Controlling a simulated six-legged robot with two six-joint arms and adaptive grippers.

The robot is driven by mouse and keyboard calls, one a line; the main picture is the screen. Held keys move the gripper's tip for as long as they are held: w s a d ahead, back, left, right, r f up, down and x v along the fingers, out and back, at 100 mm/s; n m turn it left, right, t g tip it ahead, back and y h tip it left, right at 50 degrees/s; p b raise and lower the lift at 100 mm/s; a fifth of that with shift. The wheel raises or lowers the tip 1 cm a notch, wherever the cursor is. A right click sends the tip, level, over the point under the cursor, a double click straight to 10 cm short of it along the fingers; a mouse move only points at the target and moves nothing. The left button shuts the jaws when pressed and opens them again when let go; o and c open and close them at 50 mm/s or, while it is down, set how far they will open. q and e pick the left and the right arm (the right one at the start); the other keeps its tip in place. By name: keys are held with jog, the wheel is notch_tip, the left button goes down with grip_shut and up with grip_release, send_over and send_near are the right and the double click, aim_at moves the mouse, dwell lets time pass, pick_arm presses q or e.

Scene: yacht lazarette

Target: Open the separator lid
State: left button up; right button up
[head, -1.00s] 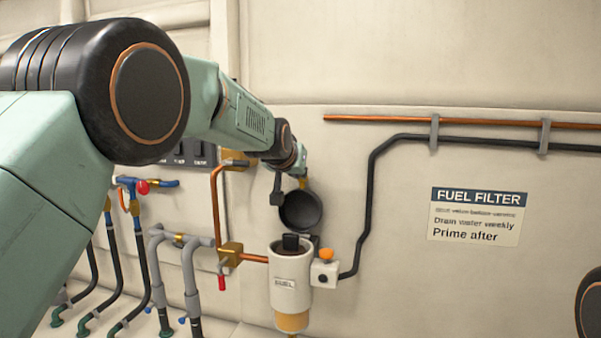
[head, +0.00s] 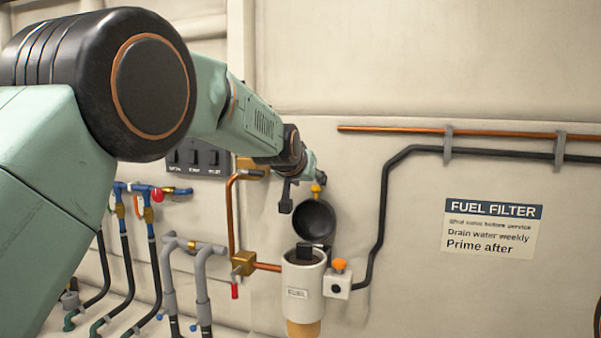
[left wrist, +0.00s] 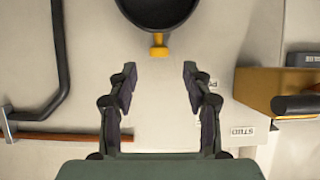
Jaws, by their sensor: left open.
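The separator (head: 304,275) is a pale cylinder with an amber bottom, fixed low on the wall. Its round black lid (head: 315,220) stands up behind the open top, with a yellow tab on its upper edge (head: 316,189). A black block (head: 304,251) shows in the opening. My left gripper (head: 303,192) is by the lid's upper edge. In the left wrist view its fingers are open and empty (left wrist: 158,76). The lid (left wrist: 158,8) and tab (left wrist: 158,47) lie just beyond the fingertips, apart from them. My right gripper is not in view.
A small box with an orange button (head: 338,278) adjoins the separator on the right. A copper pipe with a brass valve (head: 244,263) is at its left. A black hose (head: 381,210) and a fuel filter sign (head: 491,229) are on the wall to the right.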

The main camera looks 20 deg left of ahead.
pick_arm(q)
jog(key=v, duration=1)
jog(key=shift+w+d, duration=0.1)
jog(key=shift+d, duration=0.1)
